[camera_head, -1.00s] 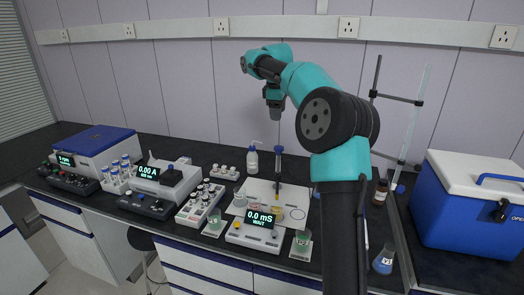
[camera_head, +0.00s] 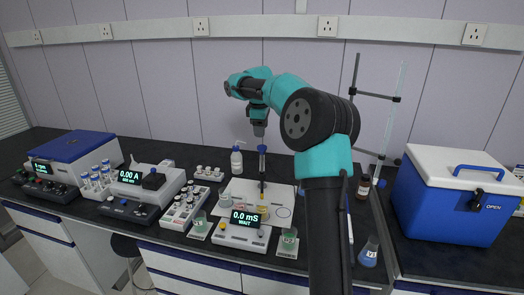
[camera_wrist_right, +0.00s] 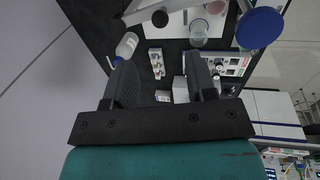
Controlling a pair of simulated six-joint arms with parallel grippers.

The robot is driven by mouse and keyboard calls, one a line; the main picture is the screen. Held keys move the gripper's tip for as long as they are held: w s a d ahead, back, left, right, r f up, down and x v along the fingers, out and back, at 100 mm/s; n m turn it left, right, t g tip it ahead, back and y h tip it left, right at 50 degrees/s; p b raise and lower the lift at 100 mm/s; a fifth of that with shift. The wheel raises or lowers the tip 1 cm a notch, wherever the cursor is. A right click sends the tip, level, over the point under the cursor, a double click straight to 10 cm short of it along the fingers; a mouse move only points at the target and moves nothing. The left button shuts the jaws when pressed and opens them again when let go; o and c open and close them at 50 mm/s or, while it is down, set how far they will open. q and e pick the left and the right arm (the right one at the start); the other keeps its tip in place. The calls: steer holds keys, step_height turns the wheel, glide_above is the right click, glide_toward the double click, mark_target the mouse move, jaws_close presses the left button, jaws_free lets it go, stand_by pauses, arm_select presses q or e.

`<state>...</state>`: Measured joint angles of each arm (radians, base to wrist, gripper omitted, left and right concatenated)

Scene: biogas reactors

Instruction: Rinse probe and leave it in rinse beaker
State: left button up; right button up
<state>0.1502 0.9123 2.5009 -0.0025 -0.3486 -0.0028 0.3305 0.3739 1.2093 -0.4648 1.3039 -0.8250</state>
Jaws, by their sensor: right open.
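The probe (camera_head: 262,165) has a blue head and a thin dark shaft. It stands upright over the white mat (camera_head: 234,188), its lower end near a small cup with yellow liquid (camera_head: 263,211); I cannot tell whether the tip is inside it. My right gripper (camera_head: 259,133) points down just above the probe head, open and empty. In the right wrist view, a round blue top (camera_wrist_right: 259,27), apparently the probe head, lies beyond the open fingers (camera_wrist_right: 165,85), off to the upper right. A clear beaker (camera_wrist_right: 198,32) is also there; which vessel is the rinse beaker is unclear. My left gripper is out of view.
The meter (camera_head: 242,230) reads 0.0 mS WAIT. Vial racks (camera_head: 183,208) and devices fill the left; a stand (camera_head: 352,110) and blue cooler (camera_head: 445,205) are right.

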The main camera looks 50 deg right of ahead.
mark_target(262, 156)
steer(key=f, duration=0.3)
steer(key=d+f, duration=0.1)
steer(key=f, duration=0.3)
steer(key=w+f, duration=0.1)
steer(key=f, duration=0.2)
steer(key=shift+d+f, duration=0.15)
steer(key=shift+d, duration=0.2)
jaws_close()
